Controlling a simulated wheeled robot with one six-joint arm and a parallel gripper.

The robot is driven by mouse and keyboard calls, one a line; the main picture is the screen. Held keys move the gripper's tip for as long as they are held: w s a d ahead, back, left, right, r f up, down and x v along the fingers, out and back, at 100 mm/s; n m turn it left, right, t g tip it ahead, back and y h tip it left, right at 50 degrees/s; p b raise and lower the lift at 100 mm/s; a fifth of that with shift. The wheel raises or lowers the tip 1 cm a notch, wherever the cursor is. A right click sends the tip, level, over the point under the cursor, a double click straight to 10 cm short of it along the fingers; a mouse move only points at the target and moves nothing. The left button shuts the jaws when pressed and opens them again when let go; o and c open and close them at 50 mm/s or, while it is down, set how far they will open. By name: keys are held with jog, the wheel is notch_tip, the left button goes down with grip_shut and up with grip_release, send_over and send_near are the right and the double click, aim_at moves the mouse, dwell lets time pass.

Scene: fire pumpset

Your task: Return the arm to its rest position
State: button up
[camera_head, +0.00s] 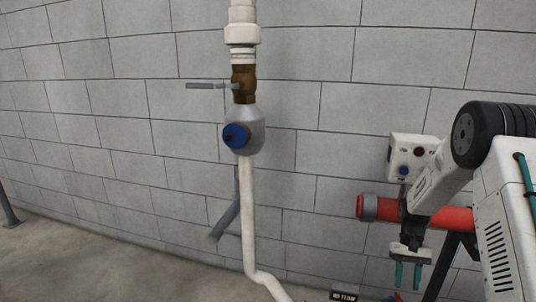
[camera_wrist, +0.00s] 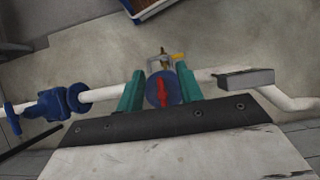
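My gripper (camera_head: 407,277) hangs pointing down at the lower right of the head view, in front of a red pipe (camera_head: 452,219). Its two teal fingers are apart with nothing between them there. In the wrist view my gripper (camera_wrist: 160,85) also shows its fingers spread. A round blue part with a red handle (camera_wrist: 162,91) appears between them in that picture. It looks to be beyond the fingertips, but the distance is hard to judge. My arm comes in from the right and hides part of the red pipe.
A white pipe (camera_head: 249,205) with a brass valve (camera_head: 244,84) and a blue knob (camera_head: 236,136) runs down the block wall. A control box (camera_head: 411,158) is behind my arm. Blue valve fittings (camera_wrist: 52,104) sit on a white pipe.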

jog(key=s+a+r, duration=0.4)
jog(key=s+r, duration=0.1)
jog(key=r, duration=0.7)
jog(key=s+a+r+n+t, duration=0.1)
jog(key=s+a+r+t, duration=0.2)
jog(key=s+a+r, duration=0.3)
jog(key=s+a+r+n+t+h, duration=0.1)
jog(key=s+a+r+t, duration=0.3)
jog(key=s+r, duration=0.9)
jog(key=s+a+n, duration=0.1)
jog(key=s+a, duration=0.1)
jog(key=s, duration=0.5)
jog(key=shift+s+a+r+h, duration=0.2)
jog(key=shift+s+r+h, duration=0.05)
jog(key=shift+s+h, duration=0.05)
jog(key=shift+a, duration=0.1)
jog(key=shift+c, duration=0.5)
